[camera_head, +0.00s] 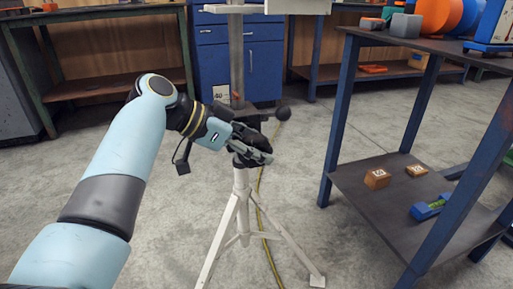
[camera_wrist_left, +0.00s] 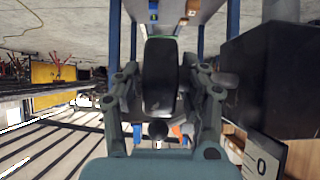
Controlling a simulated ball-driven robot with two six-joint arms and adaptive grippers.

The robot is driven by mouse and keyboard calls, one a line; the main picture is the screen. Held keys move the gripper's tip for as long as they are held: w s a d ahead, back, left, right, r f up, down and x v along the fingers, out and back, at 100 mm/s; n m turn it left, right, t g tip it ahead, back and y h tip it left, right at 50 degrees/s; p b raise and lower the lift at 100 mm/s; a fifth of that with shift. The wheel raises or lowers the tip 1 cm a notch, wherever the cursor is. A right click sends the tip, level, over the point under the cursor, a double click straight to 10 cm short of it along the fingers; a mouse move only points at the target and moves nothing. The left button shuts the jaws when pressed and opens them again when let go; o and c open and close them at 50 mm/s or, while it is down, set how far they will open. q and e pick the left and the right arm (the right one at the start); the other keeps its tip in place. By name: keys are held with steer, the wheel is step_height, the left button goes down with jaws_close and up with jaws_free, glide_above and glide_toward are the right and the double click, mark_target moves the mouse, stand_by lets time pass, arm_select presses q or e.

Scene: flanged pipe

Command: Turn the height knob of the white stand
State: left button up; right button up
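The white stand (camera_head: 242,190) is upright on tripod legs in the middle of the head view. Its column rises past a dark collar, where a black ball-ended lever (camera_head: 283,113) sticks out to the right. My left gripper (camera_head: 262,150) is in front of the column, above the legs, and partly hides the collar area. In the left wrist view a black knob (camera_wrist_left: 160,78) is between the two fingers of the left gripper (camera_wrist_left: 161,72). The fingers stand apart, one on each side, with a narrow gap visible. Contact cannot be made out. My right gripper is not in view.
A blue-legged shelf table (camera_head: 345,165) stands close on the right, with small boxes (camera_head: 377,178) on its lower shelf. A yellow cable (camera_head: 262,215) runs along the floor by the stand. A blue cabinet (camera_head: 225,60) is behind. Open floor lies around the tripod.

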arm_select(q)
steer(key=shift+o, duration=0.2)
steer(key=v, duration=1.2)
steer(key=shift+f, duration=0.1)
